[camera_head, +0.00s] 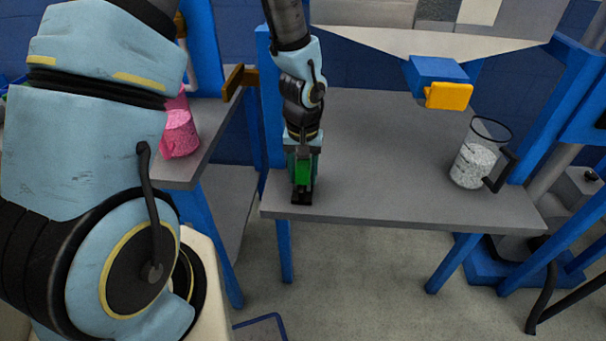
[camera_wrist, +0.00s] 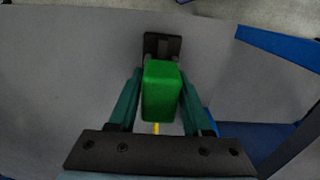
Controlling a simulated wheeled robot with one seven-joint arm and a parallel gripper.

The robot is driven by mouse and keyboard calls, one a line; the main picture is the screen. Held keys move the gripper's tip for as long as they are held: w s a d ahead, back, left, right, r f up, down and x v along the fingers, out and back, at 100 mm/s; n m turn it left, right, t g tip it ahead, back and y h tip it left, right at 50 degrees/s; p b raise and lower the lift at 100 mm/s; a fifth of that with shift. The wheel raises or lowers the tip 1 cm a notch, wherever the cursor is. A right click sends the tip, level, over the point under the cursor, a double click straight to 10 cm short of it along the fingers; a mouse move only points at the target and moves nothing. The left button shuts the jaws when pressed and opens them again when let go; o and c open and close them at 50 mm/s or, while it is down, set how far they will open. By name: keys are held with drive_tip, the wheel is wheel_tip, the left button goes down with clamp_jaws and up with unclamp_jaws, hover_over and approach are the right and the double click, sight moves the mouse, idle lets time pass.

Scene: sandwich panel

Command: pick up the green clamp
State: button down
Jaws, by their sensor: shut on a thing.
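The green clamp (camera_head: 303,172) is at the front left of the grey table (camera_head: 390,150), with a black part at its lower end. In the wrist view the clamp (camera_wrist: 161,92) shows as a green block with a black end (camera_wrist: 162,46) beyond it. My gripper (camera_head: 302,180) points down at the clamp, and its two teal fingers (camera_wrist: 158,88) are shut on the clamp's green body from both sides. The black end looks close to the tabletop; I cannot tell whether it touches.
A clear pitcher (camera_head: 475,165) with white grains stands at the table's right. A blue and yellow block (camera_head: 440,84) is above the table's back. A pink container (camera_head: 180,130) is on a separate grey surface at left. The middle of the table is clear.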

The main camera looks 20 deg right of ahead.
sight(303, 164)
wheel_tip(303, 164, up, 10)
drive_tip(key=shift+f, duration=0.15)
idle(0.3)
drive_tip(key=shift+s, duration=0.1)
idle(0.4)
